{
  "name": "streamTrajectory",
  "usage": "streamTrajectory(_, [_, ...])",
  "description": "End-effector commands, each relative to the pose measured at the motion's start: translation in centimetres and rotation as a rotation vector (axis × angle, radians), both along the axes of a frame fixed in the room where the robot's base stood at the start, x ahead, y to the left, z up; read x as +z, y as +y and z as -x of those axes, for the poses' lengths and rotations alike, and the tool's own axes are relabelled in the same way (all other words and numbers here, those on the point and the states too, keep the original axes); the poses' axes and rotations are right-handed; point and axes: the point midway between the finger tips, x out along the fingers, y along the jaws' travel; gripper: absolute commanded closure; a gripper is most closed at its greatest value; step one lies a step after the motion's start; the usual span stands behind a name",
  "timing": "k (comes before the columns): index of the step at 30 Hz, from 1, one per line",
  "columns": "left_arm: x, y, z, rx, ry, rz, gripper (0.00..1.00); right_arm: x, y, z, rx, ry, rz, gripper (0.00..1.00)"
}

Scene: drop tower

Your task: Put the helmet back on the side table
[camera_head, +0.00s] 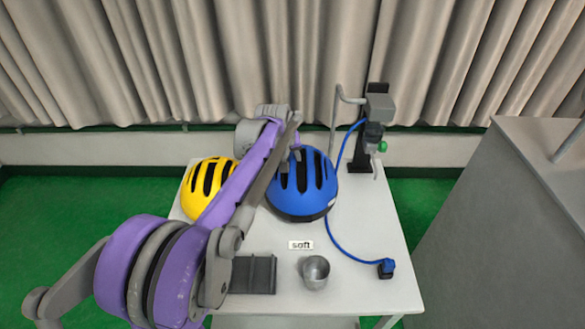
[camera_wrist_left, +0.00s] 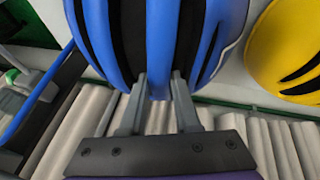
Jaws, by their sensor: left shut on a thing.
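A blue helmet (camera_head: 318,190) with dark vents is upright over the far middle of the white side table (camera_head: 350,240). My left gripper (camera_head: 291,158) comes down on the helmet from above and is shut on it. In the left wrist view, its two fingers (camera_wrist_left: 158,98) pinch a rib of the blue shell (camera_wrist_left: 228,35). I cannot tell whether the helmet's underside touches the table. A yellow helmet (camera_head: 198,190) sits to its left, partly hidden by my left arm. It also shows in the left wrist view (camera_wrist_left: 285,45). My right gripper is not in view.
A stand with a grey device (camera_head: 378,108) is at the back right, its blue cable (camera_head: 340,243) running to a blue plug (camera_head: 386,268). A metal cup (camera_head: 315,272), a "soft" label (camera_head: 301,245) and a dark tray (camera_head: 262,275) are in front. A grey cabinet (camera_head: 490,230) stands right.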

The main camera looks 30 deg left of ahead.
Motion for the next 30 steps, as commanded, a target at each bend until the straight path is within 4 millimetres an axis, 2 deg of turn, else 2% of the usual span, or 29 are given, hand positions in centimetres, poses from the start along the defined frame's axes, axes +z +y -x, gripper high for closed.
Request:
streamTrajectory(7, [-3.2, 0.0, 0.0, 0.0, 0.0, 0.0, 1.0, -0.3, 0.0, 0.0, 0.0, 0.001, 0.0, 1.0])
streamTrajectory(17, [-3.6, 0.0, 0.0, 0.0, 0.0, 0.0, 1.0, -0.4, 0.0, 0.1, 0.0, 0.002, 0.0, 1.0])
streamTrajectory(18, [-3.7, 0.0, 0.0, 0.0, 0.0, 0.0, 0.68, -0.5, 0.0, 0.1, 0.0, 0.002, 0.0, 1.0])
streamTrajectory(23, [-3.6, 0.0, 0.0, 0.0, 0.0, 0.0, 0.4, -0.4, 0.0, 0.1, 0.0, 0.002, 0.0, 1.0])
streamTrajectory(30, [-3.5, 0.0, 0.0, 0.0, 0.0, 0.0, 0.4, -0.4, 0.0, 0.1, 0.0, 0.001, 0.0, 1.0])
